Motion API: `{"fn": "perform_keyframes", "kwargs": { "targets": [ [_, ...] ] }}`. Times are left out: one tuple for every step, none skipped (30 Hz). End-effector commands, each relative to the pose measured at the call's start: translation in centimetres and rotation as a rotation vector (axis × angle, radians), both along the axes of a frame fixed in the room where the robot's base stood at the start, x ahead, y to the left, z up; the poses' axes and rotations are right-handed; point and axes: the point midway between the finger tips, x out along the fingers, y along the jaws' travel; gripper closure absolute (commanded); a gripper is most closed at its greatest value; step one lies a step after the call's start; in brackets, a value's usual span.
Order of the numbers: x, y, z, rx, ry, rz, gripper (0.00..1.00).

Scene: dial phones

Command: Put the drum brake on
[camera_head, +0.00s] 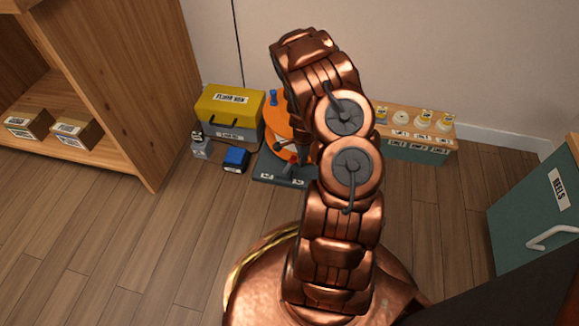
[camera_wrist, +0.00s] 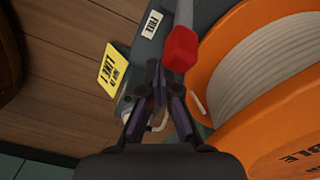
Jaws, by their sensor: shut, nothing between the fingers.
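The orange drum (camera_head: 273,120) stands on a dark grey base (camera_head: 262,170) at the back wall, partly hidden by my arm. In the wrist view the drum (camera_wrist: 205,85) fills the right side, with pale line wound on it. A brake lever with a grey shaft and red end (camera_wrist: 181,48) rises beside the drum; its red part (camera_head: 291,160) is small in the head view. My gripper (camera_wrist: 159,75) is shut and empty, its fingertips just left of and below the red end. I cannot tell whether they touch it. A "FREE" label (camera_wrist: 152,23) is on the base; the other base label is unreadable.
A yellow box (camera_head: 228,103) on a grey case, a blue box (camera_head: 236,159) and a small grey item (camera_head: 201,147) stand left of the drum. A bench with several spools (camera_head: 415,130) is right. A teal cabinet (camera_head: 530,215) stands far right. The left floor is clear.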

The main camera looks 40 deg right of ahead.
Motion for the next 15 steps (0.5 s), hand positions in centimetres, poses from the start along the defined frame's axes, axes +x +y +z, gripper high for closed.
{"fn": "perform_keyframes", "kwargs": {
  "targets": [
    [0.0,0.0,0.0,0.0,0.0,0.0,1.0],
    [0.0,0.0,0.0,0.0,0.0,0.0,1.0],
    [0.0,0.0,0.0,0.0,0.0,0.0,1.0],
    [0.0,0.0,0.0,0.0,0.0,0.0,1.0],
    [0.0,0.0,0.0,0.0,0.0,0.0,1.0],
    [0.1,0.1,0.0,0.0,0.0,0.0,1.0],
    [0.2,0.1,0.0,0.0,0.0,0.0,1.0],
    [0.2,0.2,0.0,0.0,0.0,0.001,1.0],
    [0.4,0.2,0.0,0.0,-0.001,0.001,1.0],
    [0.5,0.3,0.0,0.0,-0.001,0.002,1.0],
    [0.6,0.4,0.0,-0.001,0.0,0.002,1.0],
    [0.7,0.5,0.0,-0.001,0.0,0.003,1.0],
    [0.9,0.5,0.0,-0.001,0.0,0.003,1.0],
    [1.0,0.6,0.0,-0.001,0.0,0.002,1.0],
    [1.1,0.7,0.0,-0.002,-0.001,0.002,1.0]
  ]
}}
